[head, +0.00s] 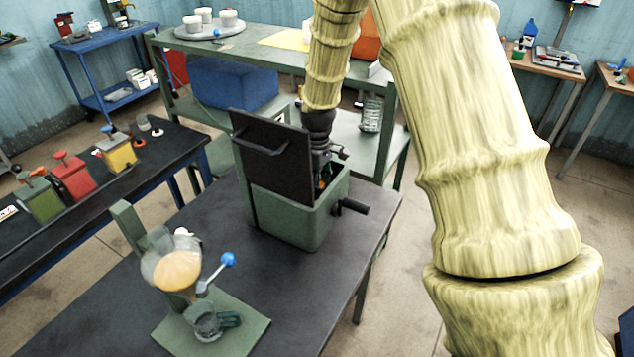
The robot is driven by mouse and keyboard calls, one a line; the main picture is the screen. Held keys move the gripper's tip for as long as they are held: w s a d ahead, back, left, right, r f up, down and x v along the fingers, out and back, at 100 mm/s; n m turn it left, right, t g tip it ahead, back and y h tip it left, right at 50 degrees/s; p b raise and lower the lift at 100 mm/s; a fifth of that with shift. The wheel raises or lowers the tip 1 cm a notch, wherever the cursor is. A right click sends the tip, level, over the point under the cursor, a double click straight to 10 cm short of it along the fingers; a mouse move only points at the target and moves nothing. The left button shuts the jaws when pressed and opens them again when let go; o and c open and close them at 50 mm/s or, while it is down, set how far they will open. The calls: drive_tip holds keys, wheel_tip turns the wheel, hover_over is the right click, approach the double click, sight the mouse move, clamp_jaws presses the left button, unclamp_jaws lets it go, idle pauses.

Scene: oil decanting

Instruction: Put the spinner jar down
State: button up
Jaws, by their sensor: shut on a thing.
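A green box-shaped spinner (290,218) with a black crank handle stands on the dark table. Its black lid (270,150) is raised and open. My gripper (322,170) reaches down from above into the open spinner, behind the lid. It is shut on the spinner jar, of which only a small orange-brown patch (323,184) seems to show at the spinner's opening. The lid and the spinner's walls hide the fingertips and most of the jar. Whether the jar touches the spinner's floor cannot be seen.
A funnel vessel of amber liquid (178,270) with a blue-knobbed lever stands at the table's front left, above a glass mug (203,322) on a green base. The table (330,240) is bare around the spinner. A green shelf bench (260,52) stands behind.

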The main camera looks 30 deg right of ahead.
drive_tip(key=shift+f, duration=0.25)
drive_tip(key=o, duration=1.2)
drive_tip(key=shift+f, duration=0.1)
drive_tip(key=shift+r+b, duration=2.2)
drive_tip(key=shift+r, duration=3.95)
